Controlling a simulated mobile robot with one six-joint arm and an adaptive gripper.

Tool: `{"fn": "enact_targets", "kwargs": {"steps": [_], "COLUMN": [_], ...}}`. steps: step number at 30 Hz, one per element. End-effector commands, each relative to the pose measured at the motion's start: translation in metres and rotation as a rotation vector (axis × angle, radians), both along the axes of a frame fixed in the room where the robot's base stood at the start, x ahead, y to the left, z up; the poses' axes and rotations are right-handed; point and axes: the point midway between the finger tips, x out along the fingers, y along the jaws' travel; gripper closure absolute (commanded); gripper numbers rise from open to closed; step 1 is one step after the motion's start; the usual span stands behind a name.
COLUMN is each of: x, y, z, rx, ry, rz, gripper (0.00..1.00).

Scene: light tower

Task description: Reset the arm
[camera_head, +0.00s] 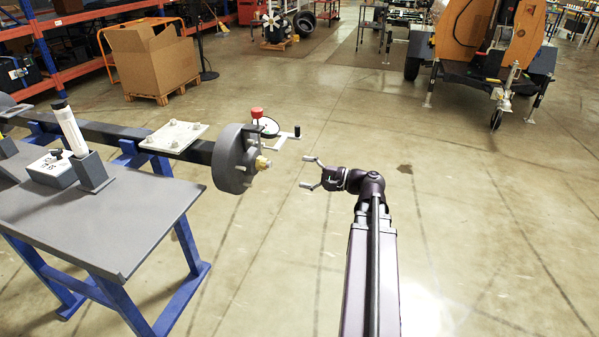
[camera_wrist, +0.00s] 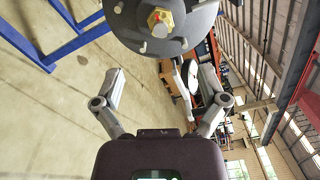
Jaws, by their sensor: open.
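My gripper (camera_head: 308,173) is at the end of my dark arm, in the middle of the head view. Its two fingers are spread and nothing is between them. It points left toward a grey hub (camera_head: 230,158) with a brass nut (camera_head: 262,163), with a clear gap between them. In the wrist view my open gripper (camera_wrist: 165,80) shows both fingers apart, with the hub (camera_wrist: 160,40) and its brass nut (camera_wrist: 160,22) beyond them, at the top.
A red knob (camera_head: 257,112) and a crank handle (camera_head: 290,133) rise by the hub. A cardboard box (camera_head: 150,58) is behind.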

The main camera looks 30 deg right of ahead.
Motion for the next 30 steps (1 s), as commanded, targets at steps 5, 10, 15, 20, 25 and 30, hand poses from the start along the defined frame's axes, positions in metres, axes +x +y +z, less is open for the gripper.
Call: {"fn": "enact_targets", "kwargs": {"steps": [5, 10, 15, 20, 25, 30], "x": [0.000, 0.000, 0.000, 0.001, 0.007, 0.016], "y": [0.000, 0.000, 0.000, 0.003, 0.022, 0.059], "z": [0.000, 0.000, 0.000, -0.002, -0.013, -0.036], "rx": [0.000, 0.000, 0.000, -0.009, -0.063, -0.177], "ry": [0.000, 0.000, 0.000, 0.006, 0.040, 0.104], "rz": [0.000, 0.000, 0.000, 0.007, 0.045, 0.122], "gripper": [0.08, 0.08, 0.08, 0.08, 0.08, 0.08]}}
